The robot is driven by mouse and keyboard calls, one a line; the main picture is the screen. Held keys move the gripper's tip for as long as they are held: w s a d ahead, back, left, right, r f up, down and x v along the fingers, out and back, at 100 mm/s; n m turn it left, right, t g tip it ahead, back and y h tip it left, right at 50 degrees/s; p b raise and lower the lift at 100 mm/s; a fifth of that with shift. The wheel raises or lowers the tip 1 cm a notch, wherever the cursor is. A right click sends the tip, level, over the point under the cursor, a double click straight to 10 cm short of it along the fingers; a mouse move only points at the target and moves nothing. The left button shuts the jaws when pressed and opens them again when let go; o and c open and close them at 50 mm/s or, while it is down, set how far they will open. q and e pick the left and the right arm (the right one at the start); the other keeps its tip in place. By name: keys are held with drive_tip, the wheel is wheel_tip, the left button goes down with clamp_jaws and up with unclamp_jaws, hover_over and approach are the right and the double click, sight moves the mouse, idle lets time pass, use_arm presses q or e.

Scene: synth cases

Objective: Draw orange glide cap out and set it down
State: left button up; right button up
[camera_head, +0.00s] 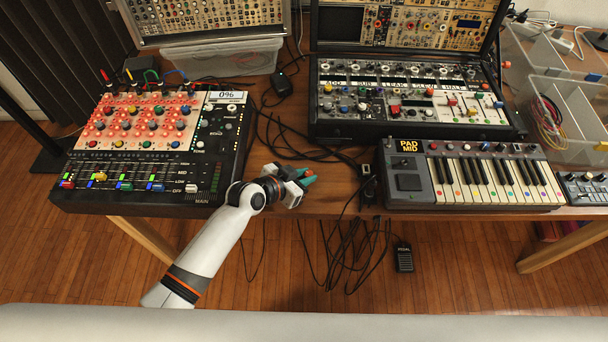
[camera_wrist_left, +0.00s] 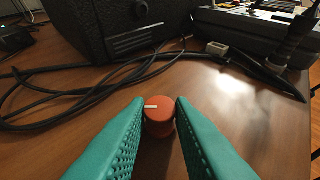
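The orange glide cap (camera_wrist_left: 159,117) is a small round knob with a white mark on its top. It sits between the teal fingertips of my left gripper (camera_wrist_left: 160,105), which meet its two sides. It is low over the brown table; I cannot tell whether it touches the wood. My right gripper is not in view.
The mixer (camera_head: 135,172) with coloured knobs is at left, the keyboard (camera_head: 470,175) at right, and a black synth case (camera_head: 410,125) behind. Loose black cables (camera_wrist_left: 60,95) lie around the gripper. Bare wood (camera_wrist_left: 235,110) shows to the right of the cap.

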use_arm(q)
drive_tip(key=o, duration=0.4)
drive_tip(key=v, duration=1.2)
drive_tip(key=shift+f, duration=0.1)
